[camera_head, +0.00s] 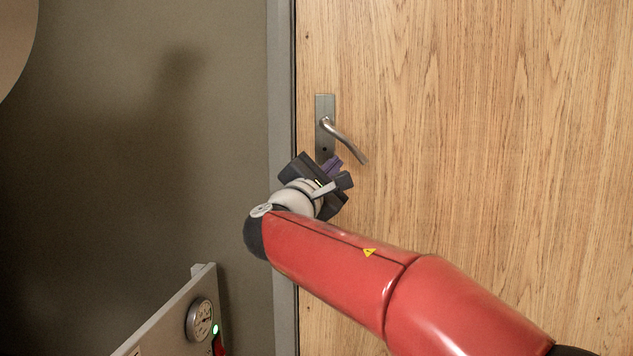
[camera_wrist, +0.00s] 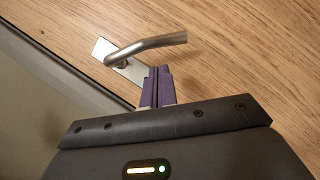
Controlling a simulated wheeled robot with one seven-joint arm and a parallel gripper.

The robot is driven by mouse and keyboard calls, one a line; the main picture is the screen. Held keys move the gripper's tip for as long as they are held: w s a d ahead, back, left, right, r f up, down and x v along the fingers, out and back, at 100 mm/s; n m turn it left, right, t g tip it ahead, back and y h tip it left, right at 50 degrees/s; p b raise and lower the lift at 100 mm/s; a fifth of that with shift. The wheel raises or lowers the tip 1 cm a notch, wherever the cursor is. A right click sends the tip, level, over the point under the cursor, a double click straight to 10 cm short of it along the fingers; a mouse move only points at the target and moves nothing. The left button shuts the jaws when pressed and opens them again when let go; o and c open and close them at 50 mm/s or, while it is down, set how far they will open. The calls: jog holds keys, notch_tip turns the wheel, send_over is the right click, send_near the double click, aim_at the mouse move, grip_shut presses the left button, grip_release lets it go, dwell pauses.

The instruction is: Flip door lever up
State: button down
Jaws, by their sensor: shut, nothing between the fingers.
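The metal door lever (camera_head: 345,142) sits on an upright grey backplate (camera_head: 325,104) near the left edge of the wooden door. It slopes down to the right from its pivot. My gripper (camera_head: 334,163) is just below the lever, in front of the lower backplate. In the wrist view the lever (camera_wrist: 150,46) crosses above the purple fingertips (camera_wrist: 159,72), and the backplate (camera_wrist: 103,49) shows behind it. The fingers are closed together with nothing between them. I cannot tell whether they touch the lever.
The wooden door (camera_head: 480,120) fills the right side, with a grey frame (camera_head: 281,120) along its left edge. A dark wall (camera_head: 130,150) is left of it. A panel with a round gauge (camera_head: 199,320) and a green light stands at the lower left.

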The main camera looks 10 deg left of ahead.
aim_at(355, 147)
jog(key=shift+w+d+r, duration=0.3)
jog(key=shift+d+r, duration=0.4)
jog(key=shift+d, duration=0.05)
jog(key=shift+d+r+n+t+y, duration=0.15)
jog(key=shift+d+n+t+y, duration=0.1)
jog(key=shift+n, duration=0.35)
jog(key=shift+d+r+n+t+y, duration=0.15)
jog(key=shift+d+n+t, duration=0.1)
jog(key=shift+n, duration=0.35)
jog(key=shift+d+r+n+t+y+b, duration=0.15)
jog(key=shift+d+n+t+y, duration=0.1)
jog(key=shift+n, duration=0.25)
jog(key=shift+d+r+n+t+y+b, duration=0.15)
jog(key=shift+n+y, duration=0.1)
jog(key=shift+n, duration=0.25)
jog(key=n+y, duration=0.1)
jog(key=d+r+n, duration=0.1)
jog(key=n, duration=0.1)
jog(key=shift+s+r+t+y, duration=0.1)
jog(key=shift+t+y, duration=0.3)
jog(key=shift+d+r+n+b, duration=0.15)
jog(key=shift+d+r+n, duration=0.05)
jog(key=shift+r, duration=0.25)
jog(key=shift+d+r+n+b, duration=0.15)
jog(key=shift+r+n, duration=0.05)
jog(key=shift+r, duration=0.3)
